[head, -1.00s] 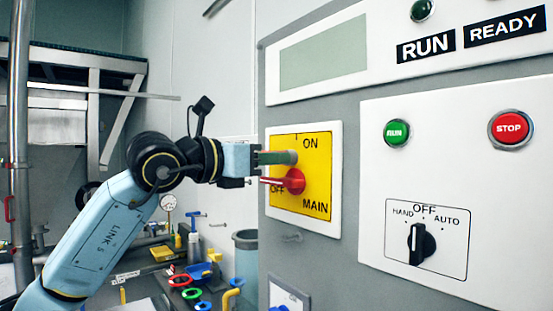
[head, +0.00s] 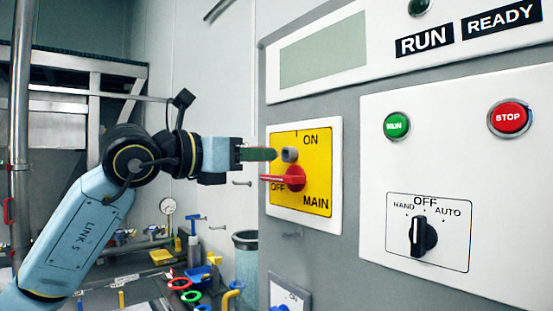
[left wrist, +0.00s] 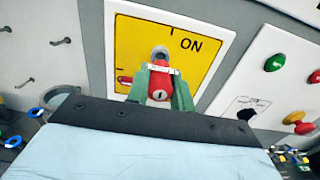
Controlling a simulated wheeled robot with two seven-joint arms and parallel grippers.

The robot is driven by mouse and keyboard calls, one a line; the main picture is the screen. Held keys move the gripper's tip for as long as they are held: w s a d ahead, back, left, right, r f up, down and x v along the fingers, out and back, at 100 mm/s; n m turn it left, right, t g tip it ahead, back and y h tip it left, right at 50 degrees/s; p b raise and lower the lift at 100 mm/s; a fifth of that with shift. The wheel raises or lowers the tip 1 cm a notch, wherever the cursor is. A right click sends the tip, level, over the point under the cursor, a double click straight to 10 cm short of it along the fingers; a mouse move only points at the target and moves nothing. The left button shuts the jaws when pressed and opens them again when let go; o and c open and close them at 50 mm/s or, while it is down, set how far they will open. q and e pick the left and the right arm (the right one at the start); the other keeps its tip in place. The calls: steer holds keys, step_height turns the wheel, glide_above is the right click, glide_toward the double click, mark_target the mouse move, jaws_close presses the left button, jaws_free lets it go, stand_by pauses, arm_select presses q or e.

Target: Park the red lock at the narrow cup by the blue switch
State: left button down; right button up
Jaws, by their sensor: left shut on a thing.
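My left gripper (head: 262,154) has green fingers and sits just left of the yellow switch plate (head: 320,170). In the left wrist view its fingers (left wrist: 160,88) are shut on the red lock (left wrist: 159,88), whose keyhole faces the camera. In the head view the fingers hide the lock. A grey stub (head: 289,154) stands on the plate, just beyond the fingertips. The red handle (head: 294,178) below points left toward OFF. At the bottom edge, a blue switch (head: 279,308) shows partly on a small plate (head: 290,293). I cannot make out a narrow cup. My right gripper is not in view.
A peg (head: 291,236) sticks out of the grey cabinet below the yellow plate. A grey bin (head: 245,262) stands at the cabinet's left. Coloured rings (head: 179,283) and tools lie on a low bench. RUN (head: 396,126) and STOP (head: 510,118) buttons are to the right.

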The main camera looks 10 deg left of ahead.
arm_select(q)
steer(key=shift+b+v, duration=0.65)
steer(key=shift+v, duration=0.75)
